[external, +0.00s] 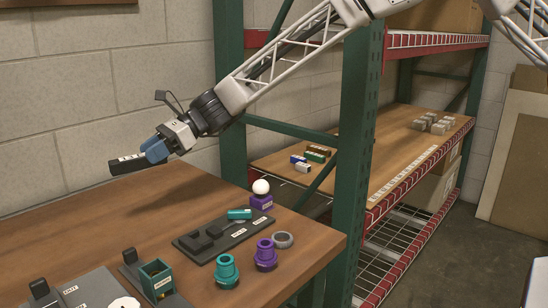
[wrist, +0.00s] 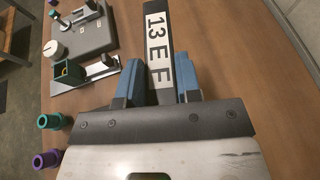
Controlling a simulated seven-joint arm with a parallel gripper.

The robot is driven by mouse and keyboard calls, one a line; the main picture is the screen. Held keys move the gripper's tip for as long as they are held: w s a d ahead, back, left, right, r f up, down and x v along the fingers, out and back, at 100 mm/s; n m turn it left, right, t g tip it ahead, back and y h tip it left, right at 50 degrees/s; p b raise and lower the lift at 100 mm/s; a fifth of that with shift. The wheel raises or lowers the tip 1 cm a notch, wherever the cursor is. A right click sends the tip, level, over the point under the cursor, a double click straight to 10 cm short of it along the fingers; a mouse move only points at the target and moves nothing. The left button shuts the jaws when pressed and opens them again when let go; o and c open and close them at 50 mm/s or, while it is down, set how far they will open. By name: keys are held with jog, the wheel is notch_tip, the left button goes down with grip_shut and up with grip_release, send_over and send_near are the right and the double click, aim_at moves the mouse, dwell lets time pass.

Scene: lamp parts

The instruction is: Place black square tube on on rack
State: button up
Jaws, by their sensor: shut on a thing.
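The black square tube (external: 127,164) is held in my gripper (external: 158,152) above the left back part of the wooden table. The rack (external: 359,130) has green posts and red beams. Its wooden middle shelf (external: 395,150) is to the right of the table, well away from the tube.
Several small coloured blocks (external: 314,154) lie on the shelf's left part and grey blocks (external: 432,122) at its far right. The shelf middle is clear. A green post (external: 352,160) stands between table and shelf. Teal (external: 227,270) and purple (external: 265,254) parts stand on the table.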

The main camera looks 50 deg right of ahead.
send_over(163, 219)
notch_tip(163, 219, down, 10)
jog(key=shift+r, duration=0.1)
dwell(0.4)
jog(key=shift+f, duration=2.4)
jog(key=shift+f, duration=0.15)
jog(key=o, duration=0.9)
jog(key=shift+o, duration=0.2)
jog(key=shift+f, duration=0.1)
jog(key=shift+v, duration=3.85)
jog(key=shift+o, duration=0.4)
